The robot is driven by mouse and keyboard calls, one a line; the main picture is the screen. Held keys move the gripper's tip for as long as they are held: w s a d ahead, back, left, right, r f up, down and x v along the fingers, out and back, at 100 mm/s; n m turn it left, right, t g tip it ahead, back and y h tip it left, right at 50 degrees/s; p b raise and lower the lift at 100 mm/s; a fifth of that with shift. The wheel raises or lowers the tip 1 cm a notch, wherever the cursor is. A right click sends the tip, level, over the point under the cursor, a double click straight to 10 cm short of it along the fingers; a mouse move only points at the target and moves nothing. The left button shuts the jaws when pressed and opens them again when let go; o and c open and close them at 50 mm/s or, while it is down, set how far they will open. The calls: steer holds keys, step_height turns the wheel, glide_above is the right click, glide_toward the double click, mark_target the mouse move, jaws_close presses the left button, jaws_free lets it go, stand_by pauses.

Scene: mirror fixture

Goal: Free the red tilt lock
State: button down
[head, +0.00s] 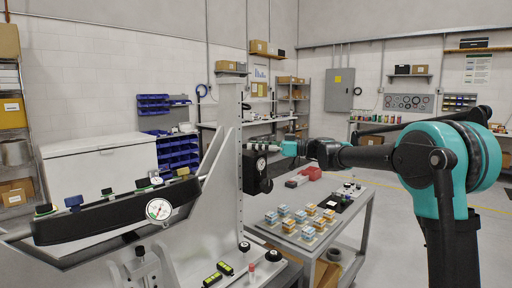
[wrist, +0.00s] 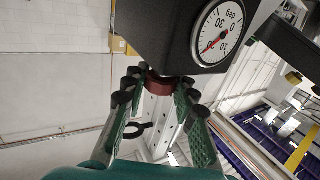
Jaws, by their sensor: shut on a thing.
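A short dark-red cylindrical knob, seemingly the red tilt lock (wrist: 159,83), projects from a black housing (wrist: 180,30) with a round dial (wrist: 221,34) in the wrist view. My gripper (wrist: 158,92) has a green finger on each side of this knob and is shut on it. In the head view my gripper (head: 264,147) reaches in from the right to the upright plate, at the black gauge housing (head: 252,178). The red knob is not clear there, hidden by the gripper or too small to tell.
A perforated upright plate (head: 229,120) carries the housing. A black tilted beam (head: 100,217) with a gauge (head: 158,209) lies left. A bench with several small boxes (head: 303,219) is right.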

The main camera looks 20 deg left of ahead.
steer(key=n+g+h, duration=0.1)
steer(key=n+g, duration=0.1)
steer(key=g, duration=0.1)
steer(key=n+g+h, duration=0.1)
steer(key=n+g, duration=0.1)
steer(key=g, duration=0.2)
steer(key=shift+w+n, duration=0.1)
steer(key=shift+n, duration=0.2)
steer(key=shift+n+g+h, duration=1.7)
steer(key=shift+g, duration=0.4)
steer(key=shift+n+g+h, duration=0.3)
steer(key=shift+h, duration=0.1)
steer(key=c, duration=1.2)
jaws_free()
step_height(320, 180, up, 10)
